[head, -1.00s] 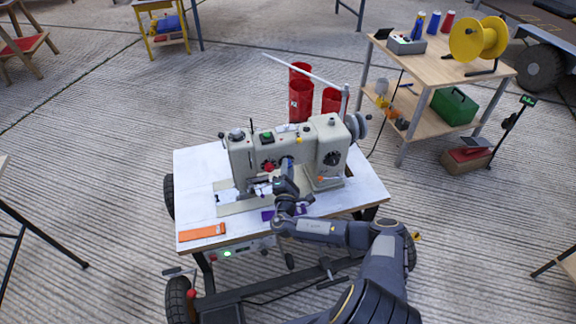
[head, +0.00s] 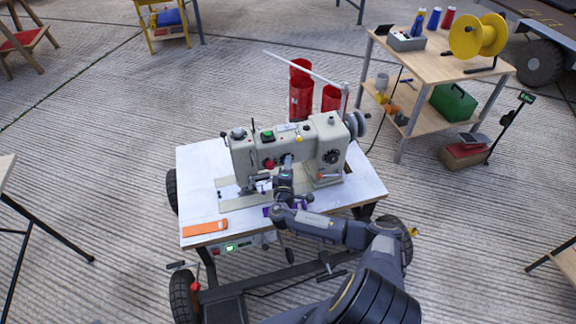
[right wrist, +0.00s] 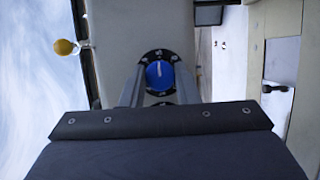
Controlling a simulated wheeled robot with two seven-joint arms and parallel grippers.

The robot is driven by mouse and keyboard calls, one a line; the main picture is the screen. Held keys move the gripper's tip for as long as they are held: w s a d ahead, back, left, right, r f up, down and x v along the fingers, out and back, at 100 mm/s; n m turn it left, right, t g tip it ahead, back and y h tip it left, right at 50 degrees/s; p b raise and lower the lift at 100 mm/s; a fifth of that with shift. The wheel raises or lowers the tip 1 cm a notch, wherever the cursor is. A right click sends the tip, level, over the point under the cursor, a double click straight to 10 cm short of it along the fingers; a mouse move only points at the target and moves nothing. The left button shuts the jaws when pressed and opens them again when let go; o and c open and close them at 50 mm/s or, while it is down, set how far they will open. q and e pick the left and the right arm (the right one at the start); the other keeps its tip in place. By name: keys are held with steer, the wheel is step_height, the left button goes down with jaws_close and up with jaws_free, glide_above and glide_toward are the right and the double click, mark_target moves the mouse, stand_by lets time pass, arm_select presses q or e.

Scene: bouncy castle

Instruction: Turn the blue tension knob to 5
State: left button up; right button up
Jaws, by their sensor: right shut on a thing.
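The grey sewing machine (head: 330,150) stands on a white-topped wheeled table (head: 200,180). The blue tension knob (right wrist: 160,75) shows in the right wrist view, on the machine's pale face, with a white pointer line and a black dial ring around it. The dial's figures are too small to read surely. My right gripper (right wrist: 158,88) is shut on the knob, one finger on each side. In the head view my right gripper (head: 287,166) is at the machine's front and hides most of the knob. My left gripper is not in view.
A red knob (head: 269,164) sits on the machine face left of my gripper. An orange item (head: 205,227) lies at the table's front left. Red cylinders (head: 301,98) stand behind the machine. A wooden shelf table (head: 430,66) is at the right.

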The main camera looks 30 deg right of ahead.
steer(key=o, duration=1)
steer(key=v, duration=0.7)
steer(key=shift+s+a, duration=0.25)
steer(key=shift+s, duration=0.05)
